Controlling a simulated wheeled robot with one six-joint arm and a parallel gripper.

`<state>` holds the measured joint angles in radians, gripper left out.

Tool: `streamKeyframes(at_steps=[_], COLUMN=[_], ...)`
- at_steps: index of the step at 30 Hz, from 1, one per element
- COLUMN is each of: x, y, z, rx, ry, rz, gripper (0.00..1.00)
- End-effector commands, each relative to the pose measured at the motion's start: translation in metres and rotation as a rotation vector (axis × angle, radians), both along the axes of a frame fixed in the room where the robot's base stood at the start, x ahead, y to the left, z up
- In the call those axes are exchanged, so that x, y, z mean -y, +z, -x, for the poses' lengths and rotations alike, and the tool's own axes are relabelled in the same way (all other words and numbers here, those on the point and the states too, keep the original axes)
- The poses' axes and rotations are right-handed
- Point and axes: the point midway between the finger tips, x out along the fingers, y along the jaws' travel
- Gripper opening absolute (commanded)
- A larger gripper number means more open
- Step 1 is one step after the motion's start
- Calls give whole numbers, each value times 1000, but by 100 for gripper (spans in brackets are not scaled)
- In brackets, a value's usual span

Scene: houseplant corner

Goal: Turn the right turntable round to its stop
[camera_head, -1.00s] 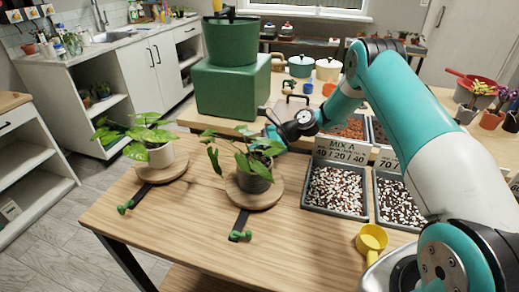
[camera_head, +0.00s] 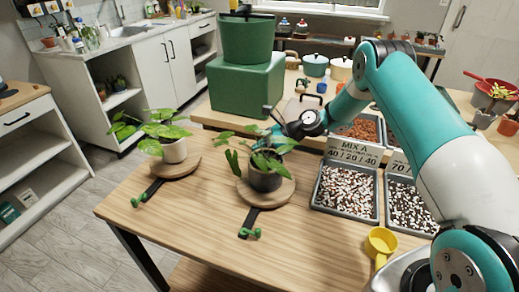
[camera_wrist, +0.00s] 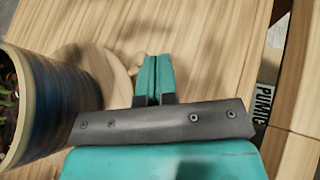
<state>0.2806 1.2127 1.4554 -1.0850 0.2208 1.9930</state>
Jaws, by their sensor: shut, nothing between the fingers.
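My gripper (camera_wrist: 154,72) is shut and empty. In the wrist view it is just right of the pot (camera_wrist: 62,105), with a gap between them. The disc's edge (camera_wrist: 108,65) and a small pale peg-like shape show left of the fingertips; contact is unclear. In the head view, leaves partly hide my gripper behind the plant.
The left turntable (camera_head: 190,165) holds a white pot with a plant. Gravel trays (camera_head: 345,211) and a yellow scoop (camera_head: 380,243) are at right. A green box (camera_head: 245,85) stands behind.

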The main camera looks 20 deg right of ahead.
Motion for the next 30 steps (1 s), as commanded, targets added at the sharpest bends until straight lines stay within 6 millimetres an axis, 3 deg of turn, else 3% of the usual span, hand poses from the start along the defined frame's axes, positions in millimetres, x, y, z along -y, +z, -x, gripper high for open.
streamKeyframes(at_steps=[11, 17, 24, 30], x=[6, 36, 85, 111], y=[-1, -2, 29, 45], z=[-1, -8, -20, -26], rx=[0, 2, 5, 2], ry=[0, 7, 5, 6], rz=[0, 1, 2, 1], gripper=[0, 0, 0, 0])
